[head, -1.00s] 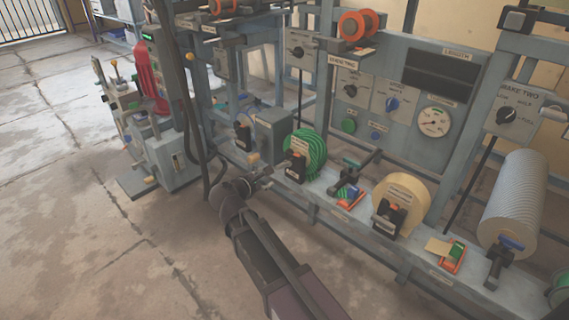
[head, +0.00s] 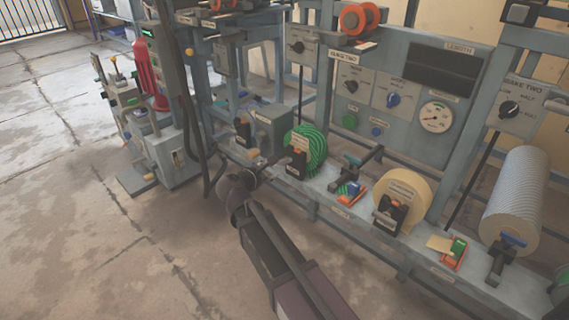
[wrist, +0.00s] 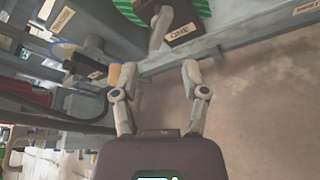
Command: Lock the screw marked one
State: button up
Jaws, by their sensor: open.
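The screw marked one sits on a black block (wrist: 188,30) with a label reading ONE, in front of a green spool (head: 309,148). In the wrist view a grey lever-like piece (wrist: 160,27) stands at the block's left side. In the head view the black block (head: 297,166) shows beside the spool's lower left. My gripper (wrist: 159,72) is open and empty. Its two fingers lie below the block in the wrist view, with the grey piece above the gap between them. In the head view my gripper (head: 270,168) is just left of the block; its fingertips are hard to make out.
A beige knob (wrist: 115,74) is close beside my left finger in the wrist view. A grey rail (head: 330,198) runs along the front with more clamps and a cream spool (head: 405,187) to the right. The floor (head: 130,250) in front is clear.

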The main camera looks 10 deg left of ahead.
aim_at(283, 161)
jog(key=b+x, duration=0.3)
jog(key=x, duration=0.7)
jog(key=shift+w, duration=0.2)
